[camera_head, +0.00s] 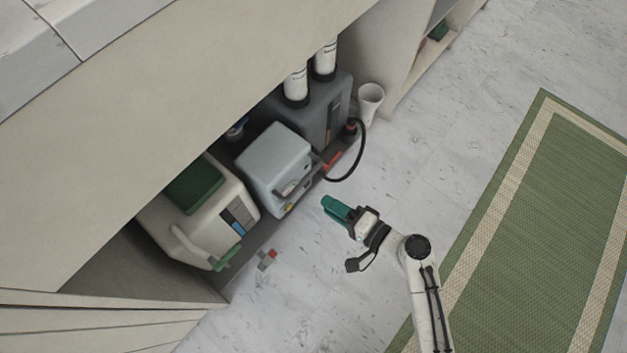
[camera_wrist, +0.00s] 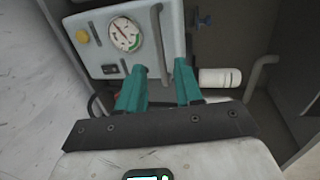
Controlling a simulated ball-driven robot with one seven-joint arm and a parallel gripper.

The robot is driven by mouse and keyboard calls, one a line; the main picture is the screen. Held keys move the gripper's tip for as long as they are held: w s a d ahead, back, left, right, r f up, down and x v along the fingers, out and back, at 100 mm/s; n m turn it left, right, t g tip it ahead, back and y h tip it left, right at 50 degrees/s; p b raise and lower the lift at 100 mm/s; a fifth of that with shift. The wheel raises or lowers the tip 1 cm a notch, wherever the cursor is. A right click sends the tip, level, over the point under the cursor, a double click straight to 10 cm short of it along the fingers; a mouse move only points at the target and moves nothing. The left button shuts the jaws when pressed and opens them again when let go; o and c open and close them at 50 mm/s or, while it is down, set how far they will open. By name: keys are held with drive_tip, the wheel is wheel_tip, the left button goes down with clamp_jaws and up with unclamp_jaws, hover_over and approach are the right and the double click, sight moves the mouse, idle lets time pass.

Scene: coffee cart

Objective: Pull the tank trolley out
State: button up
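My gripper (camera_head: 336,208) is over the floor in front of the under-counter bay in the head view, apart from the units there. Its two teal fingers (camera_wrist: 161,72) are spread and empty in the wrist view. A pale blue-grey box (camera_head: 272,160) with a bar handle (camera_head: 290,188) stands in the bay. The box (camera_wrist: 95,28) shows a round gauge (camera_wrist: 124,34) in the wrist view, and the handle (camera_wrist: 160,42) lies in line with the gap between the fingers. A dark low base (camera_head: 262,240) runs under the units; whether this is the trolley I cannot tell.
A cream tank (camera_head: 190,222) with a green lid stands left of the box. A dark unit (camera_head: 318,115) with white cylinders stands right, with a black hose looping out front. A white cup (camera_head: 370,103) is nearby. A green mat (camera_head: 535,225) lies right; the floor between is clear.

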sight(301, 184)
drive_tip(key=b+x, duration=0.1)
drive_tip(key=x, duration=0.4)
drive_tip(key=b+x, duration=0.2)
drive_tip(key=x, duration=0.4)
drive_tip(key=shift+w+d, duration=0.2)
drive_tip(key=shift+w, duration=0.15)
drive_tip(key=shift+c, duration=0.3)
clamp_jaws()
